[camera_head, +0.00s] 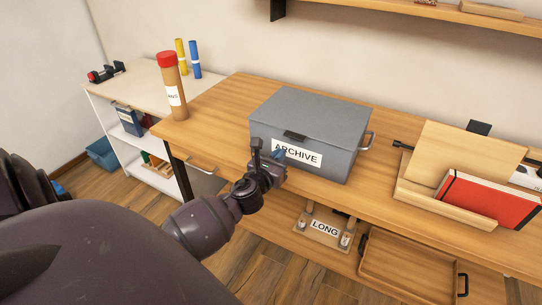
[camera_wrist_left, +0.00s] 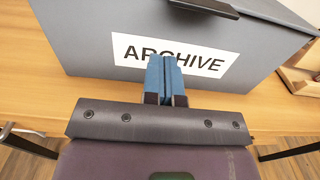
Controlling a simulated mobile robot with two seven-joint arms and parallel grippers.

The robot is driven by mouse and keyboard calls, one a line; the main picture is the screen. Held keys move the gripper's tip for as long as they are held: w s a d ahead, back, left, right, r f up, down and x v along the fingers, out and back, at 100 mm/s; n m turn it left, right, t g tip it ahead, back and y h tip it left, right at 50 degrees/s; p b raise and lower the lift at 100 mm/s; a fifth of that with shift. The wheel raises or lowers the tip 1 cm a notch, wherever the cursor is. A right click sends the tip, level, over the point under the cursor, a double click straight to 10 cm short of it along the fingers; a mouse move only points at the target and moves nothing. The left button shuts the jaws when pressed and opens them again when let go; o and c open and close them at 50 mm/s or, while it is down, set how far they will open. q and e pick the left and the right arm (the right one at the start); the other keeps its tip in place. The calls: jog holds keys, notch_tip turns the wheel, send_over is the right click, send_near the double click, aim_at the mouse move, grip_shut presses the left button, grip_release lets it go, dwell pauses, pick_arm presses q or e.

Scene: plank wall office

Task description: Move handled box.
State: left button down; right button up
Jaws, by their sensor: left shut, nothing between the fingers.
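The handled box is a grey lidded box (camera_head: 310,125) with a white ARCHIVE label, standing on the wooden desk (camera_head: 225,105). The box also fills the upper part of the left wrist view (camera_wrist_left: 90,40). My left gripper (camera_head: 279,154) is in front of the label, its blue fingers shut with nothing between them. In the left wrist view the fingertips (camera_wrist_left: 164,62) overlap the label; I cannot tell whether they touch it. My right gripper is not in view.
A brown tube with a red cap (camera_head: 172,85) stands at the desk's left end. A wooden holder with a red folder (camera_head: 488,205) is at the right. Below are a LONG-labelled item (camera_head: 325,227) and a wooden tray (camera_head: 405,272). A shelf (camera_head: 440,12) hangs above.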

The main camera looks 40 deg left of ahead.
aim_at(288, 145)
pick_arm(q)
jog(key=shift+x, duration=1.15)
jog(key=shift+w+a, duration=0.1)
jog(key=shift+w, duration=0.45)
jog(key=shift+w+a, duration=0.1)
jog(key=shift+w, duration=0.2)
jog(key=b+x, duration=0.1)
jog(key=x, duration=0.5)
jog(key=b+x, duration=0.2)
jog(key=x, duration=0.5)
jog(key=b+x, duration=0.1)
jog(key=x, duration=0.5)
jog(key=shift+w+a+f, duration=0.1)
jog(key=shift+w+f, duration=0.2)
jog(key=shift+w+a+r+b, duration=0.15)
jog(key=shift+w+b, duration=0.15)
jog(key=shift+w, duration=0.15)
jog(key=shift+r, duration=0.1)
